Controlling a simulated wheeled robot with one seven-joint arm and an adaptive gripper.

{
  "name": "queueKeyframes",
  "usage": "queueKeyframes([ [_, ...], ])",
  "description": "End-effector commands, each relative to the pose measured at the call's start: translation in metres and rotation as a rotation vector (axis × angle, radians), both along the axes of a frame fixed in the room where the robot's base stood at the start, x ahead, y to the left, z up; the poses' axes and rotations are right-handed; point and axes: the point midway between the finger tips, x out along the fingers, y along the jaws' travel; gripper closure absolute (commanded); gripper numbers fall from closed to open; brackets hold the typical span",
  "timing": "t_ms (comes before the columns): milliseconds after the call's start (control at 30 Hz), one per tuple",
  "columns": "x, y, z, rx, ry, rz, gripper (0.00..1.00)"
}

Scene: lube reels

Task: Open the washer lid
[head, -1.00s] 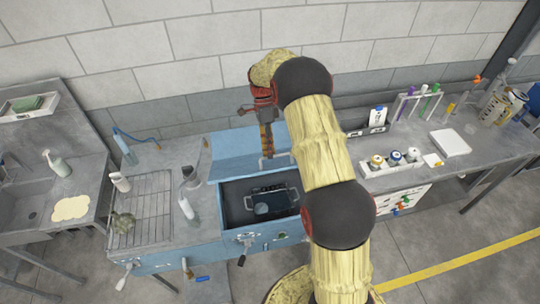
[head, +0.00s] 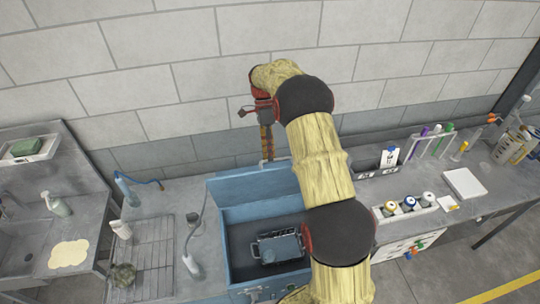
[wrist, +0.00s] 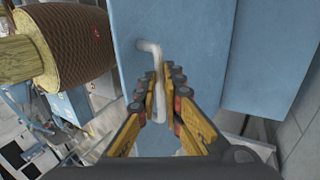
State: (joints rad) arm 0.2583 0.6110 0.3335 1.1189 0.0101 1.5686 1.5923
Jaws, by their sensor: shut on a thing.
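The washer is a blue box (head: 245,291) set in the grey bench, and its basin stands open in the head view. Its blue lid (head: 240,190) is swung up at the back of the basin and also fills the middle of the wrist view (wrist: 190,30). A pale bent-bar handle (wrist: 150,47) stands out from the lid. My gripper (head: 268,157) is at the lid's top edge, shut on the handle. In the wrist view its yellow fingers (wrist: 164,82) lie on both sides of the bar. My arm hides the basin's right side.
A dark basket (head: 280,246) lies in the basin. A drying rack (head: 150,255) and bottles stand on the left. Paint jars (head: 409,203) and a tube rack (head: 430,143) stand on the right bench. The block wall is close behind the lid.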

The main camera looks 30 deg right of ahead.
Motion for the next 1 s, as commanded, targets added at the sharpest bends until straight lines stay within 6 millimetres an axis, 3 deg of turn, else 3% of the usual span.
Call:
queueKeyframes([
  [33, -0.0025, 0.0006, -0.0189, 0.004, 0.010, 0.001, 1.00],
  [367, -0.0030, 0.0006, -0.0196, 0.003, 0.013, 0.001, 1.00],
  [400, -0.0032, 0.0007, -0.0197, 0.003, 0.013, 0.001, 0.91],
  [733, -0.0024, 0.0005, -0.0185, 0.003, 0.011, 0.001, 0.72],
  [1000, -0.0013, 0.0001, -0.0163, 0.002, 0.007, 0.001, 0.72],
])
